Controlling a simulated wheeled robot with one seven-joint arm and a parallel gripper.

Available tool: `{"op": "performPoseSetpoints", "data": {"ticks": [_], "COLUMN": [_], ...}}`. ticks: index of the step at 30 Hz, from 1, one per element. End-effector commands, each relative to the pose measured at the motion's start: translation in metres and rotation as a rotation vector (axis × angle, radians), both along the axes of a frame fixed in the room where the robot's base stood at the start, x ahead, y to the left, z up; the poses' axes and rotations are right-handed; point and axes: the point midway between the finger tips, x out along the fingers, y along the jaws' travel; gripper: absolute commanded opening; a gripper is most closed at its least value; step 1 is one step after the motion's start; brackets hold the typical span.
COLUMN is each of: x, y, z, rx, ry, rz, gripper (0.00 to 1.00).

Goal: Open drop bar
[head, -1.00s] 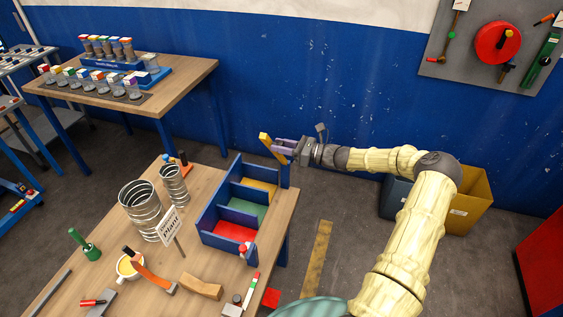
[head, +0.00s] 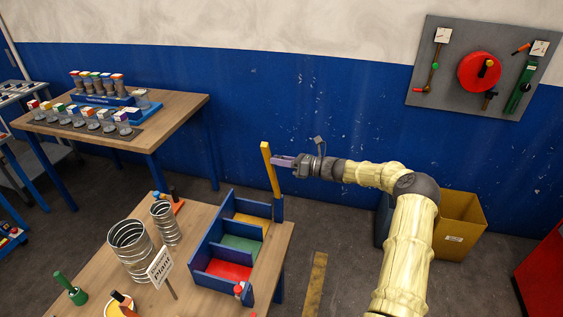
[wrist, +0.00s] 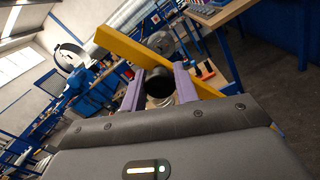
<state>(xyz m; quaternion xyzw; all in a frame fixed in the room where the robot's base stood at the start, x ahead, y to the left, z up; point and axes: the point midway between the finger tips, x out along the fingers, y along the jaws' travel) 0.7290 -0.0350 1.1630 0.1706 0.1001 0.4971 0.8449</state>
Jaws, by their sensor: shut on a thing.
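The drop bar is a yellow bar (head: 269,167) standing nearly upright, leaning slightly left at its top, with its lower end at a blue post (head: 279,208) by the bin's back right corner. My gripper (head: 277,160) comes from the right and is shut on the drop bar at its upper part. In the wrist view the yellow bar (wrist: 125,48) runs diagonally past the purple fingers of my gripper (wrist: 160,85). A dark round part (wrist: 160,85) sits between the fingers. The exact contact is hidden in the head view.
The blue bin (head: 198,249) with yellow, green and red compartments stands on the wooden table (head: 195,297). Metal spiral ducts (head: 130,250) and a paper sign (head: 160,266) stand to its left. A yellow box (head: 462,224) is on the floor at right. Air around the bar is clear.

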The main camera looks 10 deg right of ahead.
Motion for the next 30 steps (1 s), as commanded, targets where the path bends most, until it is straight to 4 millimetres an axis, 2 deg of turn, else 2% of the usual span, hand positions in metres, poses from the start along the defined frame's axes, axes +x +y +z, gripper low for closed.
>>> {"op": "performPoseSetpoints", "data": {"ticks": [2,3,6,14,19,23,30], "x": [0.0,0.0,0.0,0.0,-0.005,-0.014,-0.036], "y": [-0.001,-0.001,-0.001,-0.001,-0.01,-0.026,-0.068], "z": [-0.001,-0.001,-0.001,-0.001,-0.002,-0.004,-0.005], "rx": [0.0,0.0,0.0,0.0,-0.002,-0.002,-0.003], "ry": [0.002,0.002,0.002,0.0,0.0,-0.001,-0.001], "rz": [-0.002,-0.002,-0.002,-0.001,-0.003,-0.004,-0.006], "gripper": [0.0,0.36,0.52,0.52,0.52,0.52,0.52]}}
